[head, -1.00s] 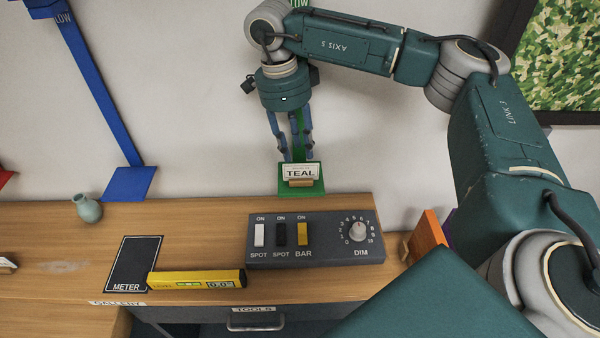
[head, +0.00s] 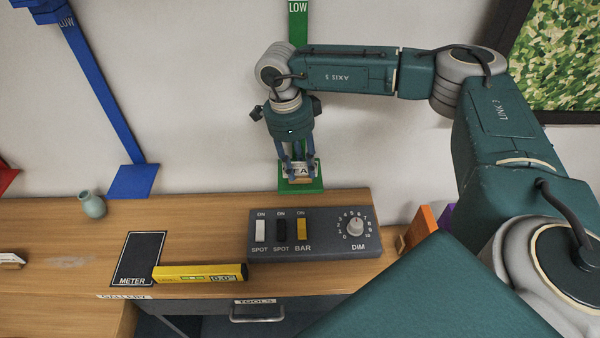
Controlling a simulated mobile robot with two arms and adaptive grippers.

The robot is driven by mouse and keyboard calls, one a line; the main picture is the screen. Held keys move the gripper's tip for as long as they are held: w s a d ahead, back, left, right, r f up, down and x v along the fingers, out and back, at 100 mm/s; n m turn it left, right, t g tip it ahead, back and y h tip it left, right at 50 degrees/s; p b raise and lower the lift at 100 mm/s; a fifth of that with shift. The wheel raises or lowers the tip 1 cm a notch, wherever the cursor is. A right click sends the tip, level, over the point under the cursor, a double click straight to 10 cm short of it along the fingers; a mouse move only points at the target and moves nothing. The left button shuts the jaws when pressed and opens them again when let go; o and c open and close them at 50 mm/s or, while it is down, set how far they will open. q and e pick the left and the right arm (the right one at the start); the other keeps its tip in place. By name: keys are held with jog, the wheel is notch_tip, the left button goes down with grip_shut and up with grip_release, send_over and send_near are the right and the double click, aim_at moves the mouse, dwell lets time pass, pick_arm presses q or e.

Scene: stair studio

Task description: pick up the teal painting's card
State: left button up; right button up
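The teal card, a small white card marked TEAL in a wooden holder (head: 301,180), stands on the green stand's foot (head: 313,187) at the back of the bench. My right gripper (head: 299,174) points down over it, with its fingers spread on both sides of the card. The fingers cover the first and last letters. Whether they touch the card cannot be told. My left gripper is not in view.
A switch box with a dial (head: 314,226) sits just in front of the card. A yellow level (head: 200,273), the dark METER mat (head: 139,259) and a small vase (head: 91,204) are to the left. An orange block (head: 421,226) is at the right.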

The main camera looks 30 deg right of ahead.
jog(key=shift+f, duration=0.2)
jog(key=shift+c, duration=0.3)
grip_shut()
jog(key=shift+r, duration=0.1)
